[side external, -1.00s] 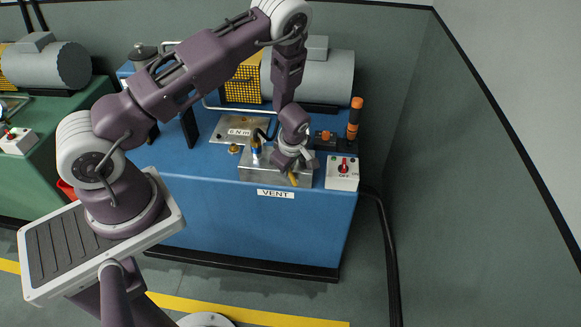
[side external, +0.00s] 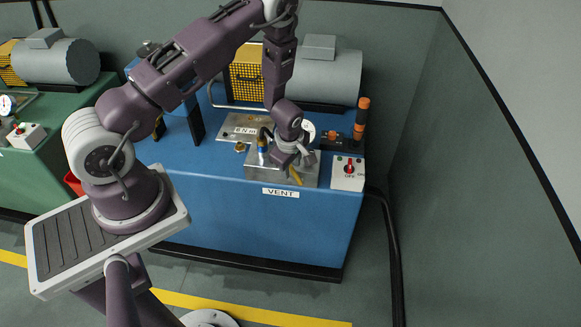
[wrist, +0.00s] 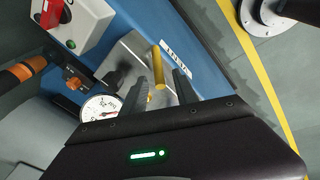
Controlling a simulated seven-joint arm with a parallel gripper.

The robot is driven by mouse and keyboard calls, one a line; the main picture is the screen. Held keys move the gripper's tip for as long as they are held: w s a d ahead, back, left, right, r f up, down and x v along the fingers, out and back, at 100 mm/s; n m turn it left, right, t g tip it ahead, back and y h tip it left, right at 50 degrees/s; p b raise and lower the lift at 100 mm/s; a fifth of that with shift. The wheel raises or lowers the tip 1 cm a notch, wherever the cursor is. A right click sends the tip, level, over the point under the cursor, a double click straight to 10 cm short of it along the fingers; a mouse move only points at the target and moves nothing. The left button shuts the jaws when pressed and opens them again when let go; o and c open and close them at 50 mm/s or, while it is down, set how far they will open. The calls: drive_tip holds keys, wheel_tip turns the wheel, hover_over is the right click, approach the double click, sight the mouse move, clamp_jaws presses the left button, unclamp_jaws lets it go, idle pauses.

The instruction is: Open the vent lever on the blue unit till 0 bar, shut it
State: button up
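The blue unit (side external: 262,226) carries a metal block (side external: 257,172) above a VENT label (side external: 280,193). The yellow vent lever (side external: 296,176) sticks out at the block's front; it also shows in the wrist view (wrist: 158,68). My gripper (side external: 298,162) is over the block at the lever. In the wrist view my gripper (wrist: 160,80) has its two dark fingers apart, with the lever in the gap between them and space showing on both sides. A white round gauge (wrist: 98,107) is beside the left finger, partly hidden; its reading is too small to tell.
A white switch box (side external: 348,174) with a red knob sits right of the block, near an orange-handled lever (side external: 361,112). A grey motor (side external: 325,76) and yellow mesh guard (side external: 245,72) stand behind. A green unit (side external: 45,165) is at the left.

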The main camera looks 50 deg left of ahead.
drive_tip(key=v, duration=0.6)
drive_tip(key=shift+r, duration=0.1)
drive_tip(key=shift+w+d, duration=0.15)
drive_tip(key=shift+d, duration=0.05)
drive_tip(key=c, duration=0.3)
drive_tip(key=w+d+m, duration=0.2)
drive_tip(key=w+d+m+g, duration=0.1)
drive_tip(key=w+d+m, duration=0.1)
drive_tip(key=shift+w+d+g, duration=0.1)
drive_tip(key=shift+w+g, duration=0.05)
drive_tip(key=shift+g, duration=0.15)
clamp_jaws()
drive_tip(key=w+d+r+m+g+y, duration=0.2)
drive_tip(key=w+d+r+m, duration=0.1)
drive_tip(key=r+m, duration=0.15)
drive_tip(key=y, duration=0.1)
hover_over(302, 183)
drive_tip(key=shift+m, duration=0.35)
drive_tip(key=shift+w+f, duration=0.1)
drive_tip(key=shift+f, duration=4.7)
